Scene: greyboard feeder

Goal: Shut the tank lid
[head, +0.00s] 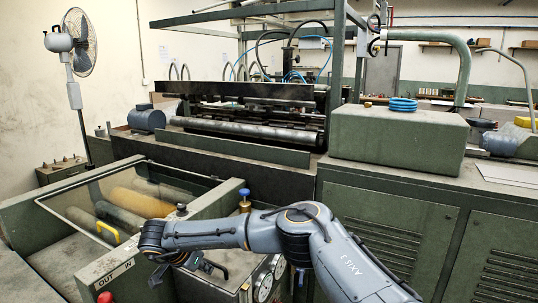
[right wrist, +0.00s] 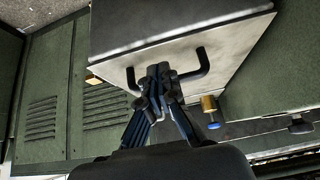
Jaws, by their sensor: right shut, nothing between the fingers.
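A glazed cover (head: 85,192) with a thin frame and a yellow handle (head: 108,231) lies over rollers at the left in the head view. I cannot tell for sure whether it is the tank lid. My right gripper (right wrist: 160,72) is shut and empty. In the right wrist view its fingertips are in front of a pale panel (right wrist: 228,48) with a black bar handle (right wrist: 198,66). The fingertips overlap the handle's middle, and contact cannot be told. In the head view my right wrist is low at the left, beside the cover. My left gripper is out of view.
A brass fitting with a blue knob (head: 245,195) stands behind my right forearm. Round gauges (head: 264,285) sit below it. A green cabinet (head: 395,215) with louvred doors fills the right. A fan (head: 75,45) stands at the back left.

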